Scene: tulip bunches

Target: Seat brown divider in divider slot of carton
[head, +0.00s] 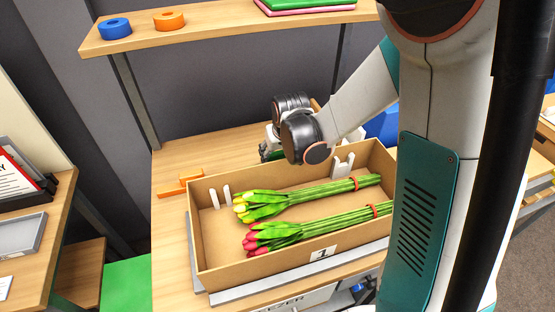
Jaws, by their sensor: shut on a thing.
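The open brown carton (235,274), marked 1, sits on the wooden table. White upright prongs stand in pairs inside it, one pair (220,197) at the left and one (343,164) near the back right; I take them as the divider slot. A yellow tulip bunch (300,196) and a red tulip bunch (310,229) lie in the carton. My gripper (269,146) is above and behind the carton's back wall, largely hidden by my wrist. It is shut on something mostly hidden. A tan edge (316,104) behind the wrist may be the brown divider.
An orange piece (182,184) lies on the table left of the carton. A blue object (383,126) stands behind its right end. A shelf (225,25) above holds blue and orange tape rolls. My arm hides the carton's right end.

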